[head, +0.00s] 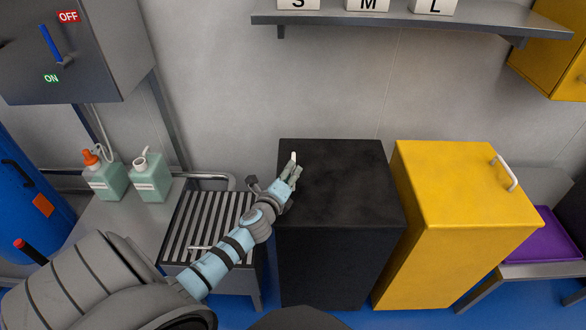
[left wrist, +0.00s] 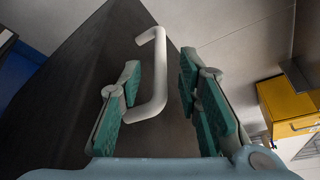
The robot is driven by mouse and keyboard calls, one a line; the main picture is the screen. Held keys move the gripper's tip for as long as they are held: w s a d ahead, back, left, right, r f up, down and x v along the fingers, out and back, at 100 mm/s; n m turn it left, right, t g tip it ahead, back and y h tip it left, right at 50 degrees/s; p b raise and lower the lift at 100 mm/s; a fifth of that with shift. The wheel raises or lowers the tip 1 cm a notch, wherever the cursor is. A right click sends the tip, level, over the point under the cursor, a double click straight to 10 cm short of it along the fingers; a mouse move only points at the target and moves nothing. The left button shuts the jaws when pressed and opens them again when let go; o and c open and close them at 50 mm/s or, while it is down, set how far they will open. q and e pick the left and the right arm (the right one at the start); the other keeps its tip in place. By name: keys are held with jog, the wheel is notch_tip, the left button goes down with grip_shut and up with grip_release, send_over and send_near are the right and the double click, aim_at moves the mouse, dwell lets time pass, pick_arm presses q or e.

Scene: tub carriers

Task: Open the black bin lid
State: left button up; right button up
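The black bin (head: 340,230) stands on the floor at the middle of the head view, with its flat black lid (head: 350,185) down. A white handle (left wrist: 158,70) is on the lid; in the head view its tip (head: 293,156) shows at the lid's left edge. My left gripper (head: 293,172) is at that handle. In the left wrist view its green-padded fingers (left wrist: 160,92) are spread apart, with the handle between them, nearer the left finger. Whether a pad touches the handle is unclear. My right gripper is in neither view.
A yellow bin (head: 450,190) with a white handle stands close to the right of the black bin. A slatted rack (head: 205,225) and a bench with two soap bottles (head: 150,178) stand to the left. A shelf (head: 410,18) hangs above at the back.

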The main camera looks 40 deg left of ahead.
pick_arm(q)
jog(key=b+x, duration=0.1)
jog(key=x, duration=0.3)
jog(key=shift+w+f, duration=0.15)
jog(key=shift+w, duration=0.15)
jog(key=shift+a, duration=0.1)
grip_shut()
